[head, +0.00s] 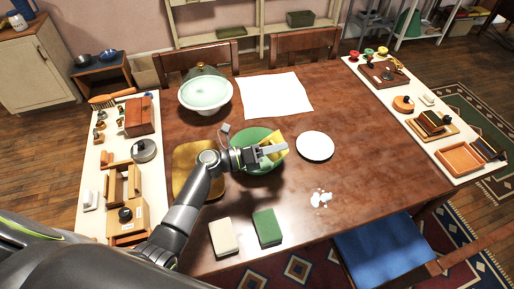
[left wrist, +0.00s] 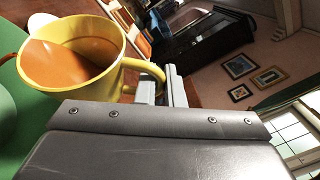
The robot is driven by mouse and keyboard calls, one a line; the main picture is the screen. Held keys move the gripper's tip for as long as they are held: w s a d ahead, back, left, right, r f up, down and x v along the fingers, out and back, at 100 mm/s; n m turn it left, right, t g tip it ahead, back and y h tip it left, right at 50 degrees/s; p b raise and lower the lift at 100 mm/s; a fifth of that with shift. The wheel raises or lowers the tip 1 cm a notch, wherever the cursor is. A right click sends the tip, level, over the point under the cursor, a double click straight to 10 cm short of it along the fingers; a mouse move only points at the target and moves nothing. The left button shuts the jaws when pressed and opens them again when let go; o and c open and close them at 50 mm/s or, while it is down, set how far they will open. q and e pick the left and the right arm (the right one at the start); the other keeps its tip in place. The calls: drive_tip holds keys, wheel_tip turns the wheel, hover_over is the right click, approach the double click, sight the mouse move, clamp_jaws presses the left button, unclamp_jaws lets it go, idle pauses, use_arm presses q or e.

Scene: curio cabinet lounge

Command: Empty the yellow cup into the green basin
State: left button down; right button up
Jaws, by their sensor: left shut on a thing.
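The yellow cup (head: 279,147) is over the right part of the green basin (head: 250,165) in the head view and looks tilted. My left gripper (head: 272,150) is shut on the cup's handle. In the left wrist view the yellow cup (left wrist: 75,65) shows its open mouth, with orange content or an orange inner wall inside; I cannot tell how much it holds. The green basin (left wrist: 30,130) shows below the cup there. The basin's inside is partly hidden by my gripper in the head view. My right gripper is not in view.
A white plate (head: 315,146) stands right of the basin, with white bits (head: 321,198) on the table in front. A yellow-brown tray (head: 188,183) lies left of the basin. A pale bowl on a stand (head: 205,93) and a white sheet (head: 275,95) lie behind.

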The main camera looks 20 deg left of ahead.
use_arm(q)
drive_tip(key=shift+w+a+r, duration=0.1)
drive_tip(key=shift+a+n+t, duration=0.1)
drive_tip(key=shift+n+t, duration=0.2)
drive_tip(key=shift+w+a+n, duration=0.15)
drive_tip(key=shift+n, duration=0.15)
idle(0.5)
drive_tip(key=shift+w+a+r+h, duration=0.1)
drive_tip(key=shift+h, duration=0.2)
drive_tip(key=shift+w+a+n, duration=0.1)
drive_tip(key=shift+a+n, duration=0.05)
drive_tip(key=shift+n, duration=0.25)
drive_tip(key=shift+w+a, duration=0.1)
idle(0.4)
drive_tip(key=shift+w+a+n+t, duration=0.1)
drive_tip(key=shift+a+n+t, duration=0.05)
drive_tip(key=shift+n+t, duration=0.25)
idle(0.4)
drive_tip(key=shift+w+a+b, duration=0.1)
drive_tip(key=shift+a+b, duration=0.05)
drive_tip(key=shift+b, duration=0.15)
